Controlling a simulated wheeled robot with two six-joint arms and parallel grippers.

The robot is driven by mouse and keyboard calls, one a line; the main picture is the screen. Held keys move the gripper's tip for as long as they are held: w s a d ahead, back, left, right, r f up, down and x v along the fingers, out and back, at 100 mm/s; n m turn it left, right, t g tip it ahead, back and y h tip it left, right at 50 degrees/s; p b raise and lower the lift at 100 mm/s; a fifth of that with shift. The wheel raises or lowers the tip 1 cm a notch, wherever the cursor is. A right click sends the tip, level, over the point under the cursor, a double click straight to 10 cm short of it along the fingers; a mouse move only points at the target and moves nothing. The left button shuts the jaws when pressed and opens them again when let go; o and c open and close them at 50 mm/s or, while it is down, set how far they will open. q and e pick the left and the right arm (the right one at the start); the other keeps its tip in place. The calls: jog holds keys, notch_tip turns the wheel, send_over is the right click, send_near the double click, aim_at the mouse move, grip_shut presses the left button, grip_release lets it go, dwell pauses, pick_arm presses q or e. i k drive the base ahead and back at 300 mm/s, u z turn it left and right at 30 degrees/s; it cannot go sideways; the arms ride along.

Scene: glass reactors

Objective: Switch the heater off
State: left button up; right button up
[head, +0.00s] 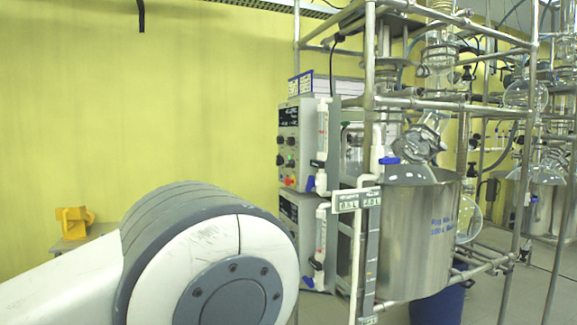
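A grey control box (289,140) with a dark display and several small knobs or buttons is mounted on the reactor frame in the middle of the head view. A second, similar box (292,220) sits below it, partly behind white pipes and my arm. I cannot tell which of them is the heater control, nor read its switch state. The steel vessel (400,245) with blue lettering stands to the right of the boxes. A large white and grey link of my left arm fills the lower left. Neither gripper is in view.
A metal pipe frame (369,75) surrounds the reactor and its glassware. White pipes with blue valves (390,160) stand in front of the boxes. A yellow object (72,222) rests on a surface at the left. A blue container (440,305) is under the vessel. More glass reactors stand at right.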

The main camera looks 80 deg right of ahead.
aim_at(291, 163)
jog(key=z, duration=2.4)
jog(key=i, duration=0.25)
jog(key=u, duration=1.05)
jog(key=i, duration=1.4)
jog(key=z, duration=0.2)
